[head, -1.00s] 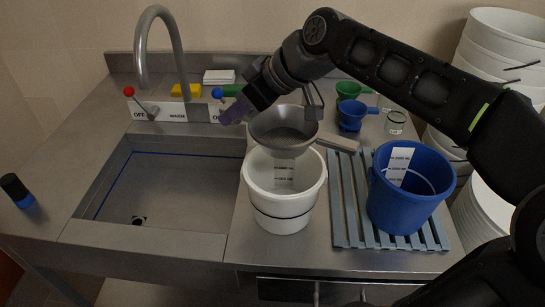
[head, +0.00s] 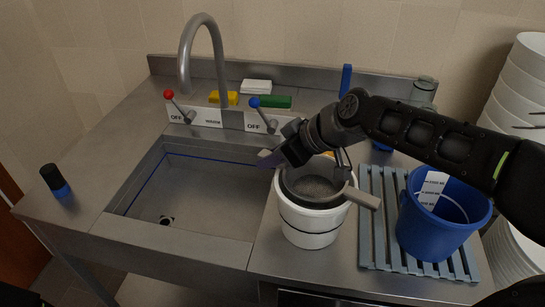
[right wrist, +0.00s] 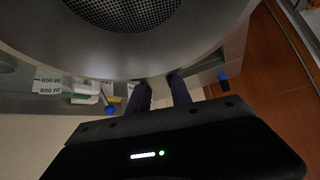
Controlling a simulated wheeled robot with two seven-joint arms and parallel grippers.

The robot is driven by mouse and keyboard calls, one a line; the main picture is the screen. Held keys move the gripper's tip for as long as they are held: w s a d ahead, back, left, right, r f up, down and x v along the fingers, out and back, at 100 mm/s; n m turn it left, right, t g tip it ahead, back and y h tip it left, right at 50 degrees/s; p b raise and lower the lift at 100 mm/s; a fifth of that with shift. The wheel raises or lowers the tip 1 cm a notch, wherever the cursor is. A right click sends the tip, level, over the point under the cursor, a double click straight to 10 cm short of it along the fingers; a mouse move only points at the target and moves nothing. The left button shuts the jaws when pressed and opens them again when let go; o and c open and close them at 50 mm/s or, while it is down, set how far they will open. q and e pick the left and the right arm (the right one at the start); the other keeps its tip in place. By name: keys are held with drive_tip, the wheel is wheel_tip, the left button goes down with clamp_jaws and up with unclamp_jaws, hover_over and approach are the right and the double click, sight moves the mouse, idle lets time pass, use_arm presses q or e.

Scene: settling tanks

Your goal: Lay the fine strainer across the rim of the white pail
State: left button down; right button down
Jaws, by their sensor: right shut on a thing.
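The fine strainer (head: 313,187) is a grey metal bowl with a mesh bottom and a flat handle pointing right. It sits at the mouth of the white pail (head: 309,222), its handle extending past the pail's right side. My right gripper (head: 272,157) is at the strainer's far left side, shut on its edge. In the right wrist view, the two fingers (right wrist: 160,92) meet the rim of the strainer (right wrist: 190,45), with its mesh above. My arm hides part of the far rim, so I cannot tell whether the strainer bears fully on the pail. My left gripper is not in view.
The sink basin (head: 195,195) lies left of the pail, with taps and a curved spout behind. A blue pail (head: 440,225) stands on a slatted rack (head: 377,235) at right. Yellow and green blocks lie at the back. Stacked white pails stand far right.

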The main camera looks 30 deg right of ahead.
sight(308, 171)
drive_tip(key=c, duration=1.2)
unclamp_jaws()
drive_tip(key=shift+f, duration=0.25)
drive_tip(key=shift+o, duration=0.2)
drive_tip(key=shift+r, duration=0.1)
drive_tip(key=b+v, duration=0.1)
drive_tip(key=v, duration=1.1)
